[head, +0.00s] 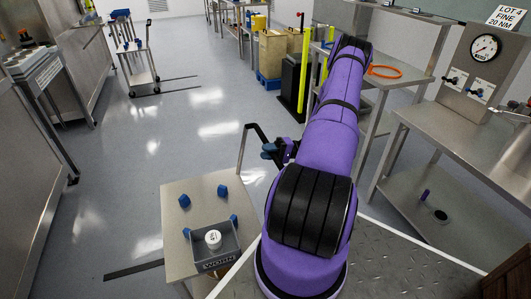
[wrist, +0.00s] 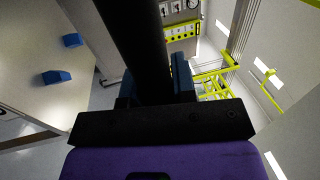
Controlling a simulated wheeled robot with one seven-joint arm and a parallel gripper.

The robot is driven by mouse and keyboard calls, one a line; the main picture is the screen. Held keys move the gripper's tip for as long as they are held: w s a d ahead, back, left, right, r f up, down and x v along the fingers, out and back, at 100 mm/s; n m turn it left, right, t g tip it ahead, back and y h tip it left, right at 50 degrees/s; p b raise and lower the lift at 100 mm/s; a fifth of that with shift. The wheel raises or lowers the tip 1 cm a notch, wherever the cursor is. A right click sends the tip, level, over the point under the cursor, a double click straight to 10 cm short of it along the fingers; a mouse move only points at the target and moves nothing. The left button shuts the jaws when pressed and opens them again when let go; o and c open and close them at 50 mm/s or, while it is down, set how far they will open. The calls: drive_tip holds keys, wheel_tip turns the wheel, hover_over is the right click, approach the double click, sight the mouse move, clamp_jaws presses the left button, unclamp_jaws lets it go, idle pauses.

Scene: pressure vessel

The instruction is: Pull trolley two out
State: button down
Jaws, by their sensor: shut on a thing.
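A steel trolley (head: 180,245) stands in front of me at the lower left, with a black-ended push handle (head: 256,131) rising at its far right corner. No number is readable on it. My gripper (head: 272,150) is at this handle, partly hidden by my purple arm. In the wrist view my gripper (wrist: 155,82) has its blue-grey fingers on either side of the thick black handle bar (wrist: 150,40) and is shut on it. The trolley's pale top (wrist: 45,20) shows at the left there.
The trolley top carries a grey bin (head: 218,262) with a white-lidded jar (head: 213,239), and several blue blocks (head: 222,191). A second trolley (head: 138,70) stands farther back left. A steel bench (head: 460,140) with a gauge panel is at right. The floor (head: 170,140) beyond is clear.

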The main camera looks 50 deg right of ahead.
drive_tip(key=c, duration=0.9)
unclamp_jaws()
drive_tip(key=v, duration=1.1)
drive_tip(key=shift+a, duration=0.1)
